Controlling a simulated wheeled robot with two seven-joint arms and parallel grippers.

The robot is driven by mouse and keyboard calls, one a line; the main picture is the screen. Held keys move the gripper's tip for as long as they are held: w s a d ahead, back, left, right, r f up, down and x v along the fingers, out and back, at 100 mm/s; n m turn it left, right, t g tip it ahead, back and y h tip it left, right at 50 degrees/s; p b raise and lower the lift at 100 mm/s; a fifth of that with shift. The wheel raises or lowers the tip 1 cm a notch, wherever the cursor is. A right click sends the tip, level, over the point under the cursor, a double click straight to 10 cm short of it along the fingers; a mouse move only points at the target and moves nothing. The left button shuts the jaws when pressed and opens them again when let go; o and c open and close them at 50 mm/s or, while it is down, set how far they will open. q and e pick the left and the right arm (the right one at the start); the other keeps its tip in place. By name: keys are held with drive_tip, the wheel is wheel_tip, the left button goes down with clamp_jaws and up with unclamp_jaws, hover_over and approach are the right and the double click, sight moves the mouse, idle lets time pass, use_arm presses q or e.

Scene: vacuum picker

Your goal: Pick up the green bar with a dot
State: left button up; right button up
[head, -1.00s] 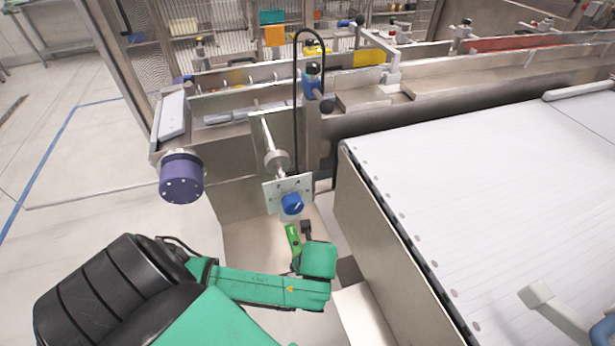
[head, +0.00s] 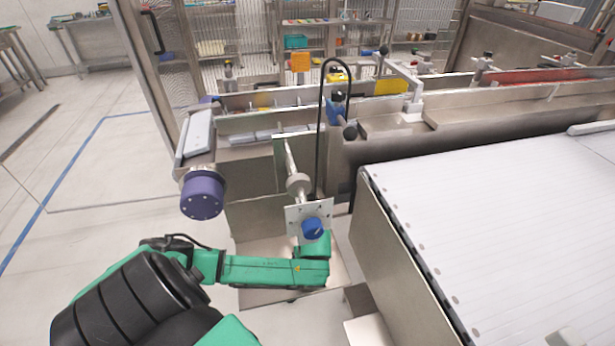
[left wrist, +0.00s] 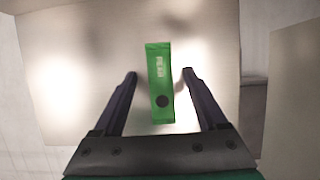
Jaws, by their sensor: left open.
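The green bar with a dark dot (left wrist: 158,82) stands out in the left wrist view against a pale metal surface (left wrist: 80,50). Its dot is at the end nearer my gripper. My left gripper (left wrist: 159,73) is open, with one finger on each side of the bar and a gap on both sides. I cannot tell how far the fingertips are above the surface. In the head view, the bar and my gripper's fingers are hidden behind the plate with the blue knob and my green left arm (head: 265,271). My right gripper is in neither view.
A metal plate with a blue knob (head: 312,229) juts out just above my left wrist. A wide white conveyor (head: 480,215) with a metal side wall (head: 385,265) stands to the right. A purple round motor (head: 201,197) sticks out at the left. Open floor lies left.

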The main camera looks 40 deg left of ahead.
use_arm(q)
drive_tip(key=shift+f, duration=0.1)
drive_tip(key=shift+c, duration=0.3)
clamp_jaws()
